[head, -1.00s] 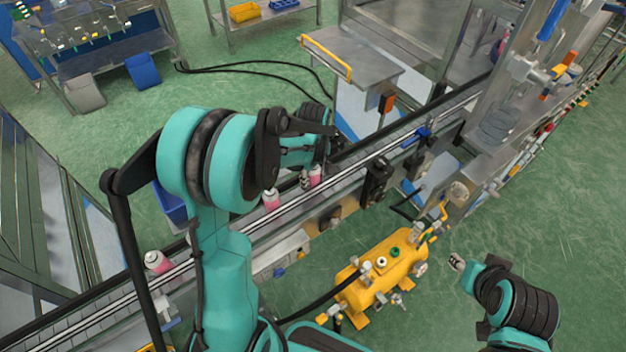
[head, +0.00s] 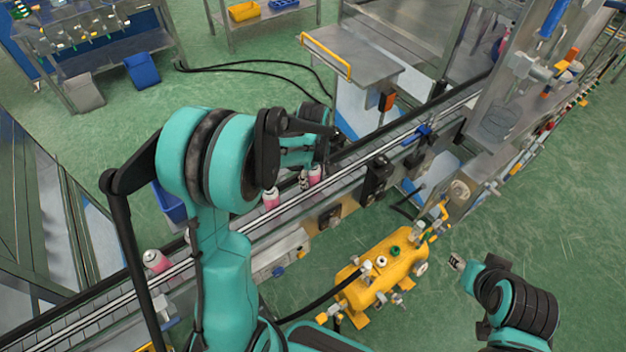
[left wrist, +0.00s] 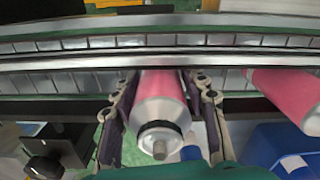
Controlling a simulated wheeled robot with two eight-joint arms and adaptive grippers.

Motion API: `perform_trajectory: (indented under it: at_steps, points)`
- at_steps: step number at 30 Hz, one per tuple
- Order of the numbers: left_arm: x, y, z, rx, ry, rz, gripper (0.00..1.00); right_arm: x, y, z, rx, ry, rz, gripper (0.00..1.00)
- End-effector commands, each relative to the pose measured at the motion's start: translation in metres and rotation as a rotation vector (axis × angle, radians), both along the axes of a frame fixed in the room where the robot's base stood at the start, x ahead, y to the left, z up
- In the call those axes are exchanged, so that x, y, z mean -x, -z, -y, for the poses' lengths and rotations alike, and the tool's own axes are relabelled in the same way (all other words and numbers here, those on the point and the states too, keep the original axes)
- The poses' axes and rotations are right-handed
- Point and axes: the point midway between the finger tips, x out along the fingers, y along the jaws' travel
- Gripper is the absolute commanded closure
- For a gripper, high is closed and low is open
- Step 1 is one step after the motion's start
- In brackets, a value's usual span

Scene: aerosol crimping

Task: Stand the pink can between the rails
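A pink can (left wrist: 160,100) with a silver shoulder and pale nozzle is between the two fingers of my left gripper (left wrist: 163,88) in the left wrist view. The fingers lie close along both sides and look shut on it. This can (head: 315,174) is upright over the conveyor in the head view, beside my left gripper (head: 307,178), which my arm partly hides. The rail (left wrist: 240,61) passes across its lower end, so its base is hidden; I cannot tell whether it touches the belt. My right gripper (head: 457,262) is over the floor, small, its opening unclear.
Another pink can (head: 271,198) stands close by on the conveyor, and it shows at right in the left wrist view (left wrist: 285,95). One more pink can (head: 156,261) is at the lower left. A blue bin (head: 170,205) sits behind the line. A yellow tank (head: 385,270) stands in front.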

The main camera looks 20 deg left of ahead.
Motion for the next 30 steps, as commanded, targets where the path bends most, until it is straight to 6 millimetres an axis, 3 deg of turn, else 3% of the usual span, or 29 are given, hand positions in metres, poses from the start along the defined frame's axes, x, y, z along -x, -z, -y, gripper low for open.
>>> perform_trajectory:
  at_steps: [10,14,24,30]
  points:
    - [0.000,-0.001,0.000,0.000,0.000,0.000,0.39,0.000,0.000,0.000,0.000,0.000,0.000,0.60]
    - [0.000,-0.012,0.000,0.000,0.000,0.000,0.39,0.000,0.000,0.000,0.000,0.000,0.000,0.60]
    - [0.000,-0.082,0.000,0.000,0.000,0.000,0.39,0.000,0.000,0.000,0.000,0.000,0.000,0.60]
    - [0.000,-0.112,0.000,0.000,0.000,0.000,0.39,0.000,0.000,0.000,0.000,0.000,0.000,0.60]
